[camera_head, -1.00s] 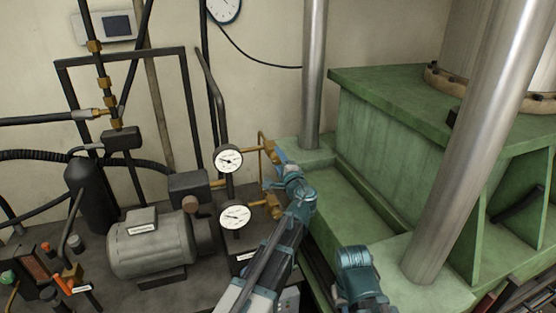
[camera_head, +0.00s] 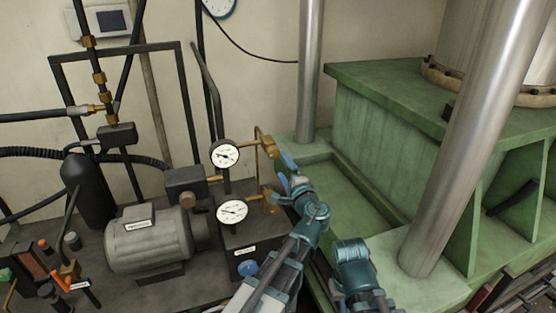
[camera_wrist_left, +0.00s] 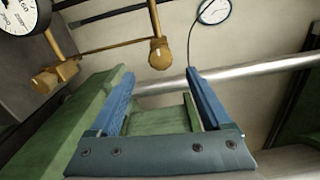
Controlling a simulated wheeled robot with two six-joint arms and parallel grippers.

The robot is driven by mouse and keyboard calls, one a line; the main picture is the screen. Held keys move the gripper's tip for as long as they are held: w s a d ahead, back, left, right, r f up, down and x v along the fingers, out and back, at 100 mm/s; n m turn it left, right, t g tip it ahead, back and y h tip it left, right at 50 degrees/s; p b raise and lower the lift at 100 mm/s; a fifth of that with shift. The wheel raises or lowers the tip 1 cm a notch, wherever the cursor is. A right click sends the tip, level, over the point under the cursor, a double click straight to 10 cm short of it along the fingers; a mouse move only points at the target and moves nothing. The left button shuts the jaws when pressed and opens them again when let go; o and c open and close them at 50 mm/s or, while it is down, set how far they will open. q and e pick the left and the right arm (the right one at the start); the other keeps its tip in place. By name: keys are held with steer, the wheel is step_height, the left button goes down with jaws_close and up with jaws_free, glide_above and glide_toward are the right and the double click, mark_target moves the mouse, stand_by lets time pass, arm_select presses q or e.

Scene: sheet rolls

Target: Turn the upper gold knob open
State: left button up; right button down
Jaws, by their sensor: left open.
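The upper gold knob (camera_head: 268,147) sits on brass piping right of the upper gauge; in the left wrist view it is the round gold end (camera_wrist_left: 160,54). The lower gold knob (camera_head: 271,198) is below it, partly behind my gripper; it seems to be the brass fitting at left in the wrist view (camera_wrist_left: 55,76). My left gripper (camera_head: 279,174) is open and empty, its blue fingers apart, just below and right of the upper knob. In the wrist view the knob shows beyond the gap between the fingertips (camera_wrist_left: 159,77), not visibly touching them. My right gripper does not show.
Two white gauges, upper (camera_head: 225,154) and lower (camera_head: 232,211), stand left of the knobs. A grey motor (camera_head: 150,240) is further left. The green press frame (camera_head: 350,190) and a steel column (camera_head: 311,80) stand close on the right.

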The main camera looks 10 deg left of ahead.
arm_select(q)
steer(key=v, duration=0.5)
steer(key=s+a+f+n+g+h, duration=0.1)
steer(key=s+a+f+n+g, duration=0.25)
steer(key=f, duration=0.25)
steer(key=s+a+f+n+g, duration=0.3)
steer(key=a+f+n+g, duration=0.1)
steer(key=a+f, duration=0.15)
steer(key=s+d+f+n+g+h, duration=0.1)
steer(key=s+f+n+g+h, duration=0.25)
steer(key=s+f, duration=0.35)
steer(key=s+d+f+g+h+b, duration=0.1)
steer(key=s+d+f+b, duration=0.2)
steer(key=d+f+b, duration=0.2)
steer(key=s+d+f+m+g+h+b, duration=0.1)
steer(key=d+f+b, duration=0.4)
steer(key=f, duration=0.5)
steer(key=s+d+f+m+g+h+b, duration=0.1)
steer(key=s+d+f+g+h+b, duration=0.1)
steer(key=s+d+f+b, duration=0.4)
steer(key=f+b, duration=0.1)
steer(key=b, duration=0.2)
steer(key=shift+f, duration=0.2)
